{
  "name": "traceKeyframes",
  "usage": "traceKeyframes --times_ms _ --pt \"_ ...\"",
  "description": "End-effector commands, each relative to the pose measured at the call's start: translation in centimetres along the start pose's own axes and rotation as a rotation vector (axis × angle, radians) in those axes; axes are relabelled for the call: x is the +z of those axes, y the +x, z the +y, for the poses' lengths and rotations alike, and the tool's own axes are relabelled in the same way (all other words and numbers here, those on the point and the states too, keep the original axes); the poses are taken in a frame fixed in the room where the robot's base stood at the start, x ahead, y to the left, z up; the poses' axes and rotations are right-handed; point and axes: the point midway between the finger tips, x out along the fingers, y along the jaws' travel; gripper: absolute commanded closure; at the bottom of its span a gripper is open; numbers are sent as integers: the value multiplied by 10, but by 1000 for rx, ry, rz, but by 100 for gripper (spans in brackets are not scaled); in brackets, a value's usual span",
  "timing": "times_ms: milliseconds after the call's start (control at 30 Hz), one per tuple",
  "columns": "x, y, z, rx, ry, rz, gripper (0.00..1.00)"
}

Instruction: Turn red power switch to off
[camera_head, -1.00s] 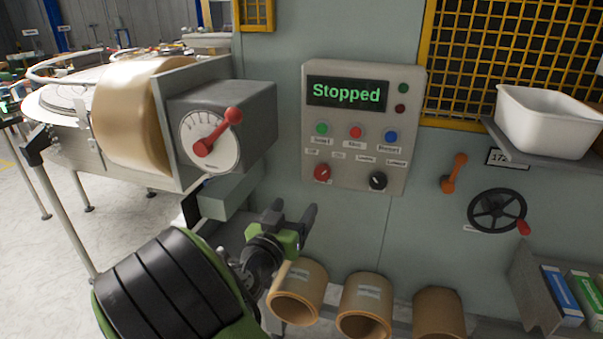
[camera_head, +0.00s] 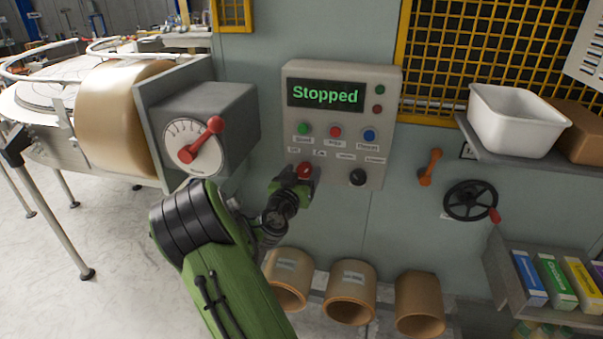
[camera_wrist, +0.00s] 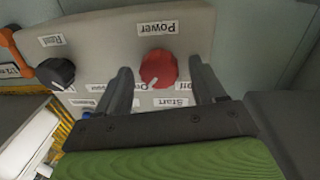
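The red power switch (camera_head: 305,170) is a round knob low on the left of the grey control panel (camera_head: 380,80). In the wrist view the red knob (camera_wrist: 158,66) sits between the two dark fingers of my gripper (camera_wrist: 159,72), with a small gap on each side. My gripper (camera_head: 293,183) is open around the knob and does not visibly grip it. The knob's white mark points down and left in the wrist view, toward the partly hidden "On" label and away from "Off". A "Power" label (camera_wrist: 157,28) is above it in that view. The display (camera_head: 325,95) reads "Stopped".
A black knob (camera_head: 358,177) is right of the switch. Green, red and blue buttons (camera_head: 369,136) sit above. A dial box with a red lever (camera_head: 200,138) is at the left. An orange handle (camera_head: 430,167) and black handwheel (camera_head: 470,200) are at the right. Cardboard-coloured rolls (camera_head: 349,308) lie below.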

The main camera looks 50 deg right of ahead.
Motion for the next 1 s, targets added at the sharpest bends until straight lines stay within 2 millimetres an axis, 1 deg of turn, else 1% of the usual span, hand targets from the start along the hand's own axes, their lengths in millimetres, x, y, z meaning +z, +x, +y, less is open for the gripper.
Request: traceKeyframes --times_ms 33,300,333,367,667,867,1000 --pt "0 0 0 0 0 0 38" --pt "0 0 0 0 0 0 80" --pt "0 0 0 0 0 0 84" --pt "0 0 0 0 0 0 87" --pt "1 -1 0 1 -42 4 87" --pt "2 -1 -1 1 -153 14 87" --pt "3 -1 -1 1 -269 24 87"
